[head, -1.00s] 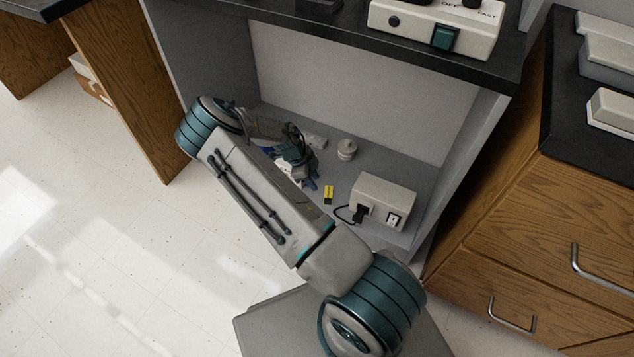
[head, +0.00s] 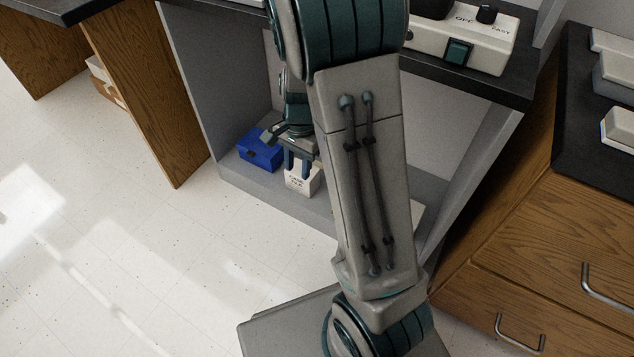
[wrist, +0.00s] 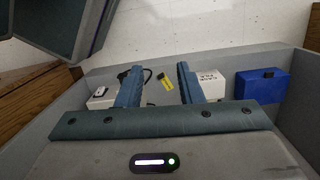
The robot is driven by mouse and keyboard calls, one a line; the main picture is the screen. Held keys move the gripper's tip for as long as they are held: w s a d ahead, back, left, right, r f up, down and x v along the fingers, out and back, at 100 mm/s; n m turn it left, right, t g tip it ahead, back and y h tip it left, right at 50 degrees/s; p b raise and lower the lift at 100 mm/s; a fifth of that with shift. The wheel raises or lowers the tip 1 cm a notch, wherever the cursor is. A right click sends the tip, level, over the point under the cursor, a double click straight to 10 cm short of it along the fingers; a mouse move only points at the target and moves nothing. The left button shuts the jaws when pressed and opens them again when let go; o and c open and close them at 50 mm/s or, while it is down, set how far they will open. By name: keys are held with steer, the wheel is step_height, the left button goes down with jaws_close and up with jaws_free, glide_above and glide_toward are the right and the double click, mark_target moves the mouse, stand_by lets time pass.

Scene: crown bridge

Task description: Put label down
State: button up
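A small yellow and black label (wrist: 166,82) lies on the shelf floor in the wrist view, seen between my fingers and beyond them. In the head view it is hidden behind my arm. My gripper (wrist: 158,82) is open, its two blue fingers apart with nothing held between them. In the head view my gripper (head: 298,168) points down inside the cubby, in front of or above a white box; I cannot tell the gap.
A white box with lettering (wrist: 208,84) and a blue box (wrist: 262,86) stand on the shelf. A pale power box (wrist: 102,98) with a black plug is on the other side of the label. Cubby walls and the dark counter (head: 480,78) surround the space.

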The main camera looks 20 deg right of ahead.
steer(key=s+a+r+n+t+h, duration=0.1)
steer(key=s+r+n+t, duration=0.1)
steer(key=s+r+n, duration=0.9)
steer(key=s, duration=0.4)
steer(key=shift+r+n, duration=0.2)
steer(key=shift+n, duration=0.1)
steer(key=shift+s+a, duration=0.1)
steer(key=shift+s, duration=0.05)
